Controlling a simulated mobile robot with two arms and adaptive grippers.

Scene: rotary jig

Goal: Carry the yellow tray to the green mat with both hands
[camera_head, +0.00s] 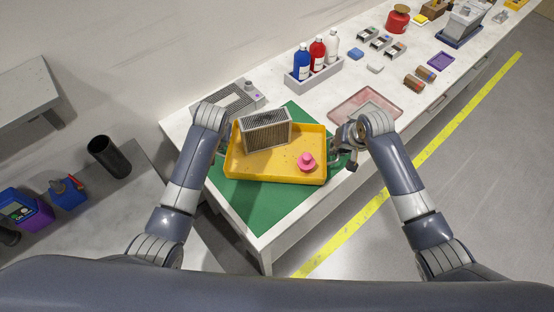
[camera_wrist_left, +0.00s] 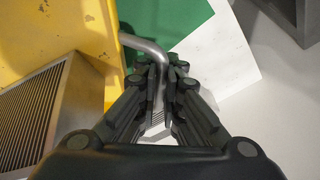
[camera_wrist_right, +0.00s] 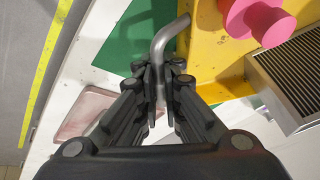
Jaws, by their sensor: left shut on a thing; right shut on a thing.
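The yellow tray (camera_head: 258,172) is in the middle of the head view, over the green mat (camera_head: 270,208). I cannot tell whether it touches the mat. A ribbed metal block (camera_head: 266,130) and a pink knobbed piece (camera_head: 306,162) stand in the tray. My right gripper (camera_head: 345,155) is at the tray's right end; in the right wrist view its fingers are shut on a bent metal handle (camera_wrist_right: 168,42). My left gripper (camera_wrist_left: 163,75) is shut on the handle at the other end (camera_wrist_left: 146,46); in the head view its fingers are mostly hidden behind its wrist.
A pink-rimmed shallow tray (camera_head: 365,105) lies right of the mat. A grey rack (camera_head: 314,82) with blue, red and white bottles stands behind, beside a grey perforated plate (camera_head: 238,97). Several small items lie farther along the table. The table's front edge is close to the mat.

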